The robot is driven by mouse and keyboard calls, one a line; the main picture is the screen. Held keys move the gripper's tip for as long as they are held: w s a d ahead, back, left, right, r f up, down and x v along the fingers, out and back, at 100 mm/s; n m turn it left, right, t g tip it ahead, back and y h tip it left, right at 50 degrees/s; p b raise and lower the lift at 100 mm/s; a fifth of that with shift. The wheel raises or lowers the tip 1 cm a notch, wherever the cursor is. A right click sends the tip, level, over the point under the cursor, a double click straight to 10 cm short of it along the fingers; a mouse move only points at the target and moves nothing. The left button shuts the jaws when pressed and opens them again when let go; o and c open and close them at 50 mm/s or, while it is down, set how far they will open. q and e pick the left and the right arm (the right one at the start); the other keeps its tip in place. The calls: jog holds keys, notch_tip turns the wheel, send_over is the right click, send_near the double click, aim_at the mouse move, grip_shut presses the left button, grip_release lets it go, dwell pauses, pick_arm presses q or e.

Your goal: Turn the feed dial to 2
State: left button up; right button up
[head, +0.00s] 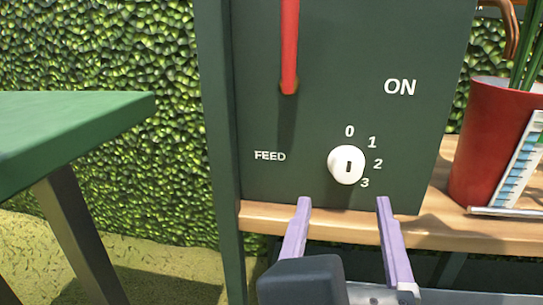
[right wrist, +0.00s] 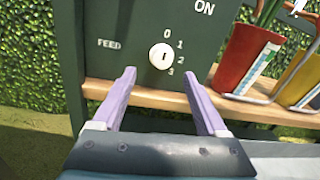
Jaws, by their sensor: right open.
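The feed dial (head: 346,165) is a round white knob with a dark mark on its face, on a dark green panel (head: 310,130). The word FEED is to its left, and the numbers 0, 1, 2 and 3 curve around its right side. The dark mark looks near vertical; I cannot tell which number it points at. The dial also shows in the right wrist view (right wrist: 161,56). My right gripper (head: 343,203) is open and empty, its two purple fingers apart, below and in front of the dial, not touching it. My left gripper is not in view.
A red lever (head: 289,45) is on the panel above the dial, with ON printed to the right. A wooden shelf (head: 330,223) runs below, bearing a red pot (head: 485,140) at the right. A green table (head: 70,130) stands at the left, before a hedge (head: 110,45).

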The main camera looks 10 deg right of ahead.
aim_at(347, 171)
jog(key=b+x, duration=0.3)
jog(key=x, duration=0.4)
jog(key=shift+w+d+f, duration=0.1)
jog(key=shift+d+f, duration=0.1)
jog(key=shift+d, duration=0.1)
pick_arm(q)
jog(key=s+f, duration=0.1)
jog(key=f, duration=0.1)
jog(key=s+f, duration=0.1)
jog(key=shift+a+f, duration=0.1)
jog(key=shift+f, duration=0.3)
pick_arm(e)
jog(key=shift+w+d, duration=0.15)
jog(key=shift+w, duration=0.15)
jog(key=shift+c, duration=0.4)
grip_shut()
